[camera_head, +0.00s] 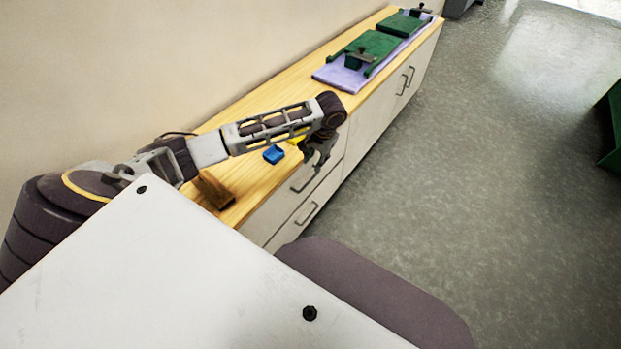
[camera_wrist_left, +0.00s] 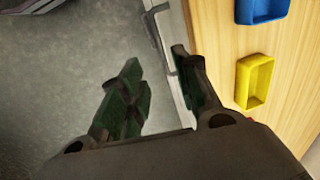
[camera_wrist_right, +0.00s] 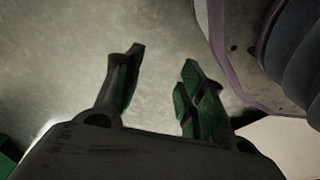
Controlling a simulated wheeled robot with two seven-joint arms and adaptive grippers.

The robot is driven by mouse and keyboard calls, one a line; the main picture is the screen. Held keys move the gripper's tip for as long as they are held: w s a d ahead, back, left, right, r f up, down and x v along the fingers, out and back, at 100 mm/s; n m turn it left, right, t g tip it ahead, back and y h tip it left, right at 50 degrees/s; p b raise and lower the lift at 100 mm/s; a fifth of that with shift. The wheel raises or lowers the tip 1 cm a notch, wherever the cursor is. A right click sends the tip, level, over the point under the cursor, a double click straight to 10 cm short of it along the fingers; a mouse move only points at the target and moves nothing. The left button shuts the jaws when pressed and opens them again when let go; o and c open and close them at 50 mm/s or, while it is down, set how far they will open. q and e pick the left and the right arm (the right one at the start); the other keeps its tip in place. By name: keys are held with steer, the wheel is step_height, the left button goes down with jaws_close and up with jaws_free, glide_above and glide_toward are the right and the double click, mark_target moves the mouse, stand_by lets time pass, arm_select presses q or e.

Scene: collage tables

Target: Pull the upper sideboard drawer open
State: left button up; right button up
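The sideboard (camera_head: 262,100) has a wooden top and a pale front with drawers at its near end. The upper drawer (camera_head: 268,217) looks shut, with a grey bar handle (camera_head: 303,184). My left gripper (camera_head: 318,154) is just above that handle, by the sideboard's front edge. In the left wrist view the left gripper (camera_wrist_left: 158,88) is open and empty. A thin grey bar, apparently the handle (camera_wrist_left: 153,28), shows ahead of the gap between its fingers; contact cannot be told. My right gripper (camera_wrist_right: 158,75) is open and empty over the floor, outside the head view.
The lower drawer (camera_head: 291,228) is beneath, with its own handle. A blue tray (camera_head: 273,154), a yellow tray (camera_wrist_left: 255,82) and a brown wooden object (camera_head: 212,189) are on the top. Green items (camera_head: 375,45) lie on a lilac mat farther along. The floor in front is clear.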

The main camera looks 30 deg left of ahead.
arm_select(q)
steer(key=shift+f, duration=0.2)
arm_select(e)
steer(key=shift+r, duration=0.1)
arm_select(q)
steer(key=b, duration=0.2)
glide_above(309, 182)
steer(key=d, duration=0.1)
step_height(309, 182, down, 8)
steer(key=r, duration=0.1)
steer(key=shift+a+f+b, duration=0.2)
steer(key=shift+f+b, duration=0.25)
steer(key=shift+f, duration=1.65)
steer(key=shift+a+f, duration=0.2)
steer(key=shift+f, duration=0.8)
arm_select(e)
steer(key=w+a+r, duration=0.2)
steer(key=a+r, duration=0.1)
steer(key=r, duration=0.6)
steer(key=shift+r+g, duration=0.25)
steer(key=shift+g, duration=0.15)
steer(key=shift+w+a, duration=0.1)
arm_select(q)
jaws_close()
